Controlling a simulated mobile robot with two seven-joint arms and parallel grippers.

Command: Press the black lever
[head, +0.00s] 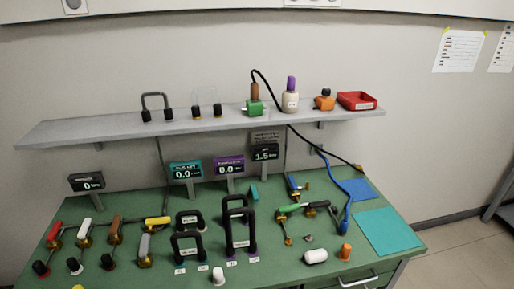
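A green workbench (180,268) carries several small valve-like levers. A black lever handle (318,204) appears at the right of the bench, just right of a green-handled lever (290,209). It is small, and its exact tilt is hard to tell. At the left are a red-handled lever (55,231), a white-handled lever (84,229), a brown-handled lever (115,226), a yellow-handled lever (157,222) and a grey-handled lever (145,246). Neither of my grippers shows in the head view.
Black upright handles (239,228) stand mid-bench. Display boxes (186,170) rise along the back. A grey shelf (210,125) holds bottles and a red tray (357,100). A blue hose (349,205) lies at the right. A teal mat (388,232) is bare.

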